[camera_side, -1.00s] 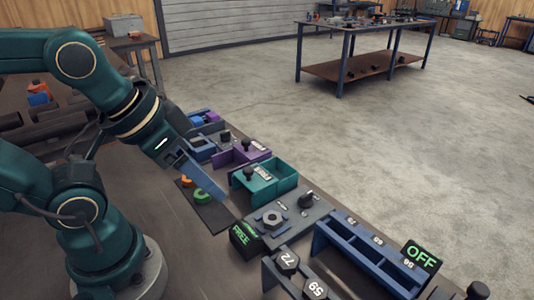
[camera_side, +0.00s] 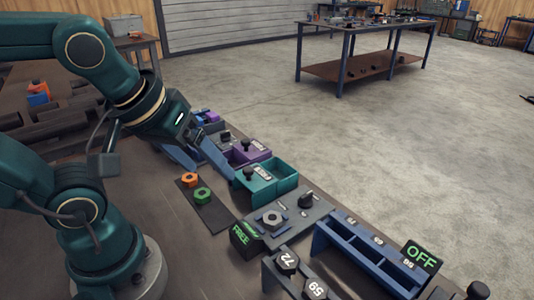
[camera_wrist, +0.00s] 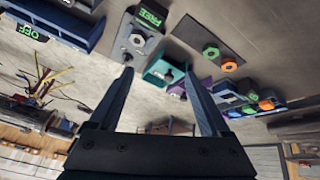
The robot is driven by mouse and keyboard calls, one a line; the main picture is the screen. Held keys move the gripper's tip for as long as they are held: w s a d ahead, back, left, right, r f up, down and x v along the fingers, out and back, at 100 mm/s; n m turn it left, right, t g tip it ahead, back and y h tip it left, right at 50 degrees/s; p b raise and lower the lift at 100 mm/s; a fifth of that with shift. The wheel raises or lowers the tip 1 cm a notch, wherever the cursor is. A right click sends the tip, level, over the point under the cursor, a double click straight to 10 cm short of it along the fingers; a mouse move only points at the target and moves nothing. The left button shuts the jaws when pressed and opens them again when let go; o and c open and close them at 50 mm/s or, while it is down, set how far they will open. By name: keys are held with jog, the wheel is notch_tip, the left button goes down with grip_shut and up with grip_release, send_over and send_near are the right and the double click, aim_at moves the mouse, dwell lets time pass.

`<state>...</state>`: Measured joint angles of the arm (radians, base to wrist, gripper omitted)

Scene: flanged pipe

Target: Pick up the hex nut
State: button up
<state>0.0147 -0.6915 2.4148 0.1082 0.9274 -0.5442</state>
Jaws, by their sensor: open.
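A teal bin (camera_side: 270,182) and a purple bin (camera_side: 247,152) stand along the bench. A blue slotted rack (camera_side: 365,255) is at the right with an OFF sign (camera_side: 421,257). Dark hexagonal pieces marked 72 (camera_side: 287,262) and 59 (camera_side: 315,288) stand at the front.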

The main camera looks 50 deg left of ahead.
jog(key=w+n+g+y, duration=0.1)
jog(key=w+n, duration=0.3)
jog(key=n, duration=0.1)
jog(key=n+g+y, duration=0.1)
jog(key=n+y, duration=0.1)
jog(key=y, duration=0.1)
send_over(272, 218)
jog(key=s, duration=0.1)
jog(key=f, duration=0.6)
jog(key=shift+d+f, duration=0.1)
jog(key=shift+d, duration=0.1)
jog(key=shift+m, duration=0.6)
jog(key=d+f, duration=0.2)
jog(key=f, duration=0.1)
jog(key=shift+s+d+f, duration=0.15)
jog(key=shift+s, duration=0.2)
jog(key=shift+f+g, duration=0.3)
jog(key=shift+x, duration=2.3)
grip_shut()
